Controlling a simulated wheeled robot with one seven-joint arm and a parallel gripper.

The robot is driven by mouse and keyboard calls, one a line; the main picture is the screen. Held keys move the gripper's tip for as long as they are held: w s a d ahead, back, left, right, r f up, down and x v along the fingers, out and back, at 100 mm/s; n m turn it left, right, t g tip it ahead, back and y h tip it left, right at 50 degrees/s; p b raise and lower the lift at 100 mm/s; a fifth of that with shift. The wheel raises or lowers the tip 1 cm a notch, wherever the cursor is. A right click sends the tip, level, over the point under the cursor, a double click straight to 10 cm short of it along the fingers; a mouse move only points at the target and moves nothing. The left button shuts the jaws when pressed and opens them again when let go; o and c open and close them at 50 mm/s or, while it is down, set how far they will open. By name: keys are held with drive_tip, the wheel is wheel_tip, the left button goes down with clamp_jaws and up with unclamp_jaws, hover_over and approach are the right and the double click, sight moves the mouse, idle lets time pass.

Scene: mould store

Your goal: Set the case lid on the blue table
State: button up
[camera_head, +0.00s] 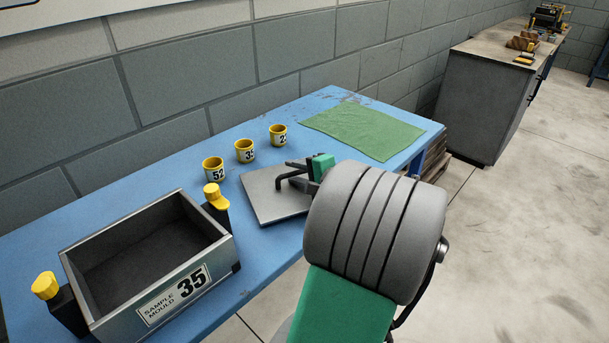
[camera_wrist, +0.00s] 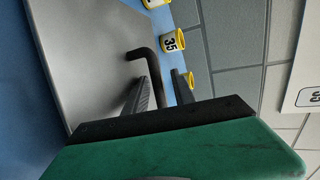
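The case lid, a flat grey plate (camera_head: 268,198) with a dark bent handle (camera_head: 283,181), appears to lie flat on the blue table (camera_head: 258,262), right of the open case. In the wrist view the lid (camera_wrist: 88,60) fills the left side, and its handle (camera_wrist: 147,54) runs down toward the space between my fingers. My gripper (camera_head: 300,173) is at the handle, with its two dark fingers apart; it also shows in the wrist view (camera_wrist: 162,82). Whether a finger touches the handle cannot be told. My wrist hides the lid's right corner.
The open grey case marked 35 (camera_head: 185,292) stands at left, with yellow-topped clamps (camera_head: 214,195) at its ends. Yellow numbered cups (camera_head: 244,151) stand behind the lid. A green cloth (camera_head: 362,130) lies at the table's far end. A wall (camera_head: 190,75) runs behind.

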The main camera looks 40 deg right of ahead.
drive_tip(key=p+v, duration=0.1)
drive_tip(key=v, duration=1)
drive_tip(key=shift+s+r, duration=0.1)
